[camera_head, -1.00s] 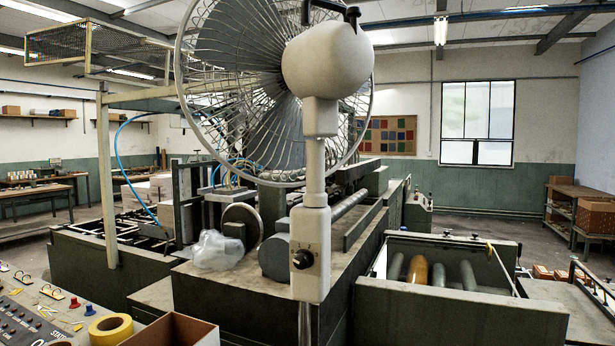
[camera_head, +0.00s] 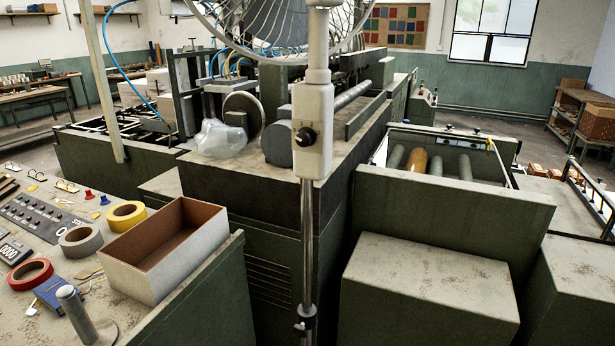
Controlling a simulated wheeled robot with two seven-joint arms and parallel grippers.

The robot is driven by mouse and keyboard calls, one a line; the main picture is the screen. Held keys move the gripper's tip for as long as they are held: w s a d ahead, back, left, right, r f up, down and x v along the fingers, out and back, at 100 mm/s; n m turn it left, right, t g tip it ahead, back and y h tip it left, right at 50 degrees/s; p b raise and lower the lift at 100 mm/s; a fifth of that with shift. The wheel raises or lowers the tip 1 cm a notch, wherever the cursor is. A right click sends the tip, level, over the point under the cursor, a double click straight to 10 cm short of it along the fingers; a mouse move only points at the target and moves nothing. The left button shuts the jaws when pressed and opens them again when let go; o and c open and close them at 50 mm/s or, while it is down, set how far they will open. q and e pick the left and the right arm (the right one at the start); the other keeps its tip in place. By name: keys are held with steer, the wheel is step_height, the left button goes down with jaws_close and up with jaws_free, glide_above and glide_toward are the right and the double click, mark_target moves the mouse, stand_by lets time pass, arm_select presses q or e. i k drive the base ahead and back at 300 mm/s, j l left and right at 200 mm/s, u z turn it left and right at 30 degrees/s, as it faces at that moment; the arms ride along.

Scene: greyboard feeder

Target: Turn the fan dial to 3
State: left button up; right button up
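The fan stands straight ahead of me on a slim metal pole (camera_head: 307,240). Its wire cage (camera_head: 275,22) is cut off by the top edge. A pale control box (camera_head: 313,160) is on the pole, and the black fan dial (camera_head: 305,136) is on its front face. The marks around the dial are too small to read, so I cannot tell its setting. Neither of my grippers is in view.
A control desk at left holds an open cardboard box (camera_head: 168,275), tape rolls including a yellow one (camera_head: 126,215), and a button panel (camera_head: 45,219). Green machinery (camera_head: 450,225) stands behind and right of the pole. A clear plastic bag (camera_head: 219,138) lies on the machine behind.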

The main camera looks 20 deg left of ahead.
mark_target(306, 137)
steer(key=k+j, duration=0.1)
steer(key=j, duration=0.3)
steer(key=k+j, duration=0.15)
steer(key=j, duration=0.25)
steer(key=k+j, duration=0.1)
steer(key=j, duration=0.3)
